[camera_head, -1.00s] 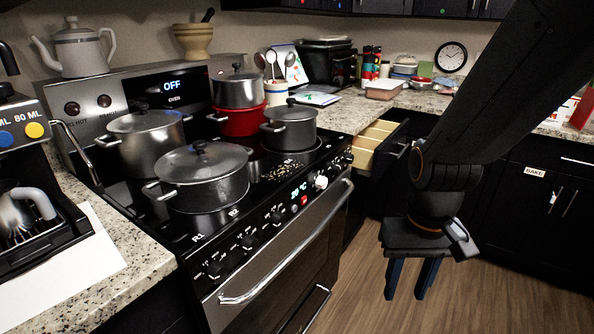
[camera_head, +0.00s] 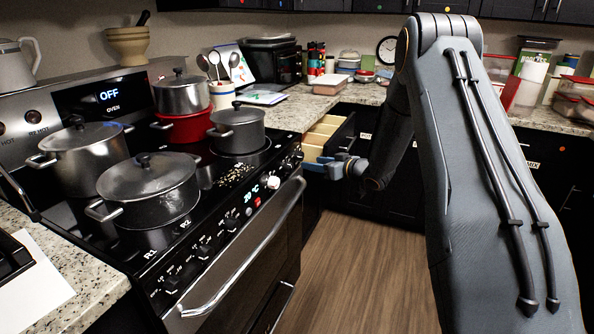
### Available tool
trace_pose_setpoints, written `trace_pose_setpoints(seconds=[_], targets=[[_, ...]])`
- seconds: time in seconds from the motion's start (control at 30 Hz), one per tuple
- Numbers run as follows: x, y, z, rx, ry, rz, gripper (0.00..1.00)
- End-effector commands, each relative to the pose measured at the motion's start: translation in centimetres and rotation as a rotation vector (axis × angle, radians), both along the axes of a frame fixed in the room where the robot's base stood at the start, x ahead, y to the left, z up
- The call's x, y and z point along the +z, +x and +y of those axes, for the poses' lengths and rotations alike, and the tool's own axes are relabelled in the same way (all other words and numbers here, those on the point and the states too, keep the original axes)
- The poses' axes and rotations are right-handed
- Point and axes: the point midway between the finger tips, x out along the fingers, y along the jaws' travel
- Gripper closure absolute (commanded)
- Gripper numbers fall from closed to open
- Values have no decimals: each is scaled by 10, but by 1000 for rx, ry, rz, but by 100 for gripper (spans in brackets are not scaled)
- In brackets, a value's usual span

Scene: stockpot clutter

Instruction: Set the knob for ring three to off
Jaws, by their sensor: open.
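The black stove (camera_head: 245,260) has a row of knobs on its sloping front panel. Dark knobs (camera_head: 205,243) line the left part, a white knob (camera_head: 273,182) sits right of the lit display (camera_head: 250,197), and more knobs (camera_head: 292,160) are at the far right end. R1 and R2 labels can be read on the cooktop; I cannot read which knob is for ring three or its setting. My gripper (camera_head: 318,167) is open and empty, pointing left, a little right of the panel's right end and in front of the open drawer. It appears apart from the knobs.
Several pots stand on the stove: a lidded pan (camera_head: 148,185) in front, a pot (camera_head: 88,160) at left, a smaller pot (camera_head: 238,128) at right, and a steel pot on a red one (camera_head: 185,127) behind. An open drawer (camera_head: 325,135) juts out beside the stove. Floor in front is clear.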

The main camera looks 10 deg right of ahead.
Motion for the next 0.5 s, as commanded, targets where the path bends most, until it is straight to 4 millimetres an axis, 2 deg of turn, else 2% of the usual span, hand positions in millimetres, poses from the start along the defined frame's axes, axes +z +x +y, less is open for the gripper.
trace_pose_setpoints(seconds=[0.03, 0.2, 0.37, 0.5], targets=[[-9, -1, -1, 56, 45, -28, 50], [-24, -18, 5, 229, 178, -98, 50], [-30, -32, 7, 315, 245, -119, 50], [-30, -31, 15, 335, 258, -124, 50]])
